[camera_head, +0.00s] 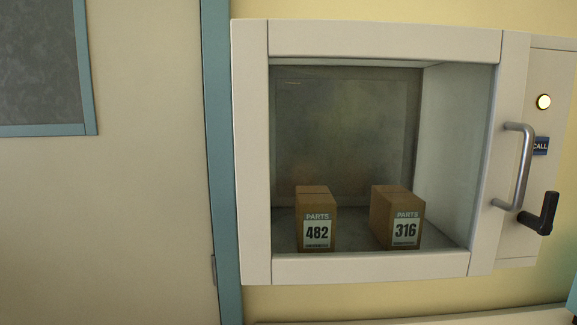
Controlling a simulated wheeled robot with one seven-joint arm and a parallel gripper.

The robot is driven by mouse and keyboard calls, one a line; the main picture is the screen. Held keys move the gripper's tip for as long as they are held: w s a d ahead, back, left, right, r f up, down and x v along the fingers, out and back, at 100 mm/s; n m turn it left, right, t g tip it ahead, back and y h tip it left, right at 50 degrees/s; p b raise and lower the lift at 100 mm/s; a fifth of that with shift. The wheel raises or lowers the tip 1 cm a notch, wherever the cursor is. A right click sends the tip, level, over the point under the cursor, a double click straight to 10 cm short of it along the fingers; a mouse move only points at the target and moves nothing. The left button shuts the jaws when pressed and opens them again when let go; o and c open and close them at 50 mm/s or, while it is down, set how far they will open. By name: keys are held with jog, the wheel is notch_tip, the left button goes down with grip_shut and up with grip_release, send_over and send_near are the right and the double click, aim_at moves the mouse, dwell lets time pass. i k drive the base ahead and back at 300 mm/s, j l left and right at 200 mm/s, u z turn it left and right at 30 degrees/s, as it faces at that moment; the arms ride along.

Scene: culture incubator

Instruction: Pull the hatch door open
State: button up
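The hatch door (384,42) is a pale frame around a clear window, set in the yellow wall. It looks closed, though a small gap could not be made out from here. A grey D-shaped pull handle (523,165) stands upright on its right side. A black lever (546,213) sits just right of the handle's lower end, on the pale side panel (556,90). My gripper is not in view, and nothing touches the handle.
A teal-framed door (140,200) is at left. A pale ledge (430,317) runs below.

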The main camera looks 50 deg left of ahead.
aim_at(254, 41)
jog(key=u, duration=1.05)
